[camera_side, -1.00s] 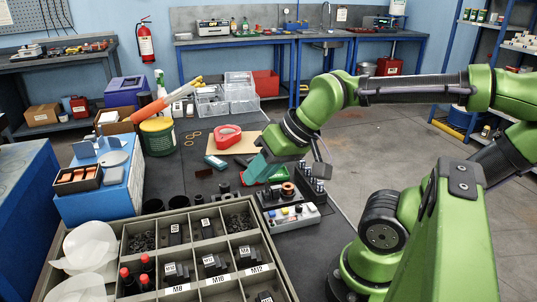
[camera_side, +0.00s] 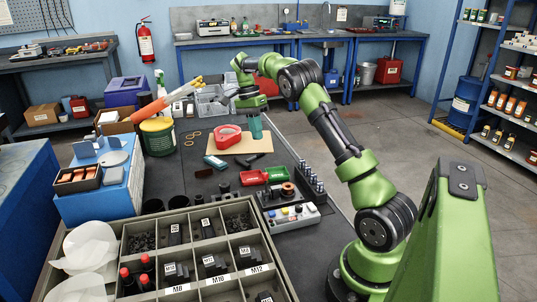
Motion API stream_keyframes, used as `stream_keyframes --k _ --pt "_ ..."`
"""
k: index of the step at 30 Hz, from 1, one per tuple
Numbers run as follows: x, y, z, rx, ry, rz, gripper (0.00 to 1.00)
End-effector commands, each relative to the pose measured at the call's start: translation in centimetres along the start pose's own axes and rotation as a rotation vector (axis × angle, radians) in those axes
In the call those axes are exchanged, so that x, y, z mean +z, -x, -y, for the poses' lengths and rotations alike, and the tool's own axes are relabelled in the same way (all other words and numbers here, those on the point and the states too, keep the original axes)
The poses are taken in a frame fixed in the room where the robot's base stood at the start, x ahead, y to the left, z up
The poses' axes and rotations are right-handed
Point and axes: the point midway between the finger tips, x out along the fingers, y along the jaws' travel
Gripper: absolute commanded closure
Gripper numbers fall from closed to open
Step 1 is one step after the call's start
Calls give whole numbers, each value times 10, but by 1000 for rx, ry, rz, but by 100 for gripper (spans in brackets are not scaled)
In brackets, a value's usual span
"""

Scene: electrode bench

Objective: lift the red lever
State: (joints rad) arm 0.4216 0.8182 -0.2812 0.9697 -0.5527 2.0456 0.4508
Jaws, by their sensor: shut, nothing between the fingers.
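My gripper (camera_side: 255,135) has teal fingers that point down, shut and empty, just beyond the back right of a tan board (camera_side: 256,145). A rounded red piece (camera_side: 228,132) with a pale centre sits on the left part of this board, a short way left of my gripper. It is the largest red thing near my gripper, but at this size I cannot tell whether it is the red lever. A dark slim piece (camera_side: 250,160) lies on the board's front part. My gripper appears apart from all of these.
A red scoop (camera_side: 252,178) and a green scoop (camera_side: 277,174) lie nearer the camera, beside a board with a copper coil (camera_side: 288,189) and a button box (camera_side: 292,215). Clear bins (camera_side: 210,103) stand behind left. A divided parts tray (camera_side: 195,219) fills the front.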

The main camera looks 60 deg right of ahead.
Motion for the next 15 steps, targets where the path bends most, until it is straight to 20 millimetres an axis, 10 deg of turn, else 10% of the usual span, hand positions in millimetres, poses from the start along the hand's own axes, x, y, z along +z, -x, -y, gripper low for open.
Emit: stream_keyframes --k 15 --pt "18 17 7 65 -420 79 100"
